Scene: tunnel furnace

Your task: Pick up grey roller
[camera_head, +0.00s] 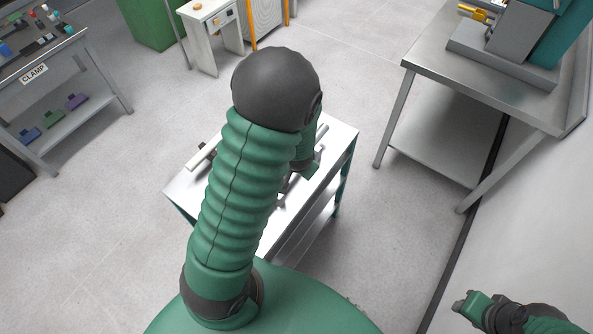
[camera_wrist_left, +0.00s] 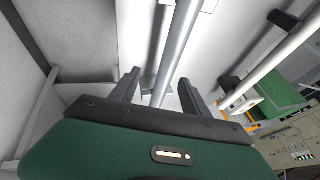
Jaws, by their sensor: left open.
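In the left wrist view, a long grey roller (camera_wrist_left: 178,45) runs between the two open fingers of my left gripper (camera_wrist_left: 159,78). Both fingers stand apart from it, with gaps on either side. A second, lighter roller (camera_wrist_left: 272,62) lies to the right, outside the fingers. In the head view, my left arm covers most of the white table (camera_head: 342,136) and hides most of the gripper and the grey roller. A light roller (camera_head: 203,154) shows on the table left of the arm. My right gripper (camera_head: 462,303) is at the lower right, away from the table; its jaws are unclear.
A metal bench (camera_head: 425,72) with a teal and grey machine (camera_head: 522,35) stands at the right. A bench with a CLAMP label (camera_head: 34,73) is at the left. A small white stand (camera_head: 207,27) and a green cabinet (camera_head: 142,20) are at the back. The floor around the table is clear.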

